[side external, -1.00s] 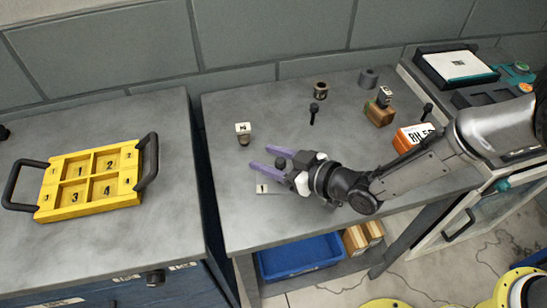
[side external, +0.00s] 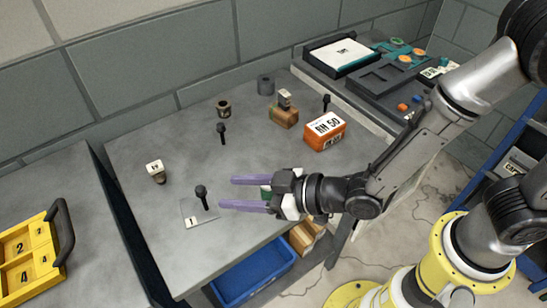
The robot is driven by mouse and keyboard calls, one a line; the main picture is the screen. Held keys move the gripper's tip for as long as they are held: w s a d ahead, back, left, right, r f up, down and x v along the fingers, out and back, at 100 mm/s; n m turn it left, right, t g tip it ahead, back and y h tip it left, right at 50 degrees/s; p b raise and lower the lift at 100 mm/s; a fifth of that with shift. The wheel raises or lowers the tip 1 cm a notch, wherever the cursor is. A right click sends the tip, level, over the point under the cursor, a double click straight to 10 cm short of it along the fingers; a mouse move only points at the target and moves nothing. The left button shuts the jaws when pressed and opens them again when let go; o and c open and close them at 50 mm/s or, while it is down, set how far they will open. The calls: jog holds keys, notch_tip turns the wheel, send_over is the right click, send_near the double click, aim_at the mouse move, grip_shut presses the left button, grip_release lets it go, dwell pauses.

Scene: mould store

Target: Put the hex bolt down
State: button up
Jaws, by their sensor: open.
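A dark hex bolt (side external: 202,193) stands upright, head up, on a thin grey plate (side external: 187,211) marked "1" near the front left of the bench. My gripper (side external: 225,193) is to the right of this bolt. Its two purple fingers are apart and point left toward it, with a visible gap between fingertips and bolt. Nothing is held at the fingertips. Two similar dark bolts stand elsewhere: one at the middle back (side external: 222,132) and one near the orange box (side external: 326,102).
A yellow tray (side external: 22,276) is on the left bench. The bench centre is clear.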

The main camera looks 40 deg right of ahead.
jog(key=s+d+r+m+g+h, duration=0.15)
jog(key=d+r, duration=0.35)
jog(key=d, duration=0.5)
jog(key=w+d+r+m+g+h, duration=0.1)
jog(key=d+r+m+h, duration=0.15)
jog(key=d+r, duration=0.5)
jog(key=s+d+m+g+h, duration=0.3)
jog(key=s+d+h, duration=0.1)
jog(key=s+d, duration=1.1)
jog(key=shift+s, duration=1.15)
jog(key=shift+o, duration=0.5)
jog(key=shift+d, duration=0.1)
jog(key=shift+m, duration=0.3)
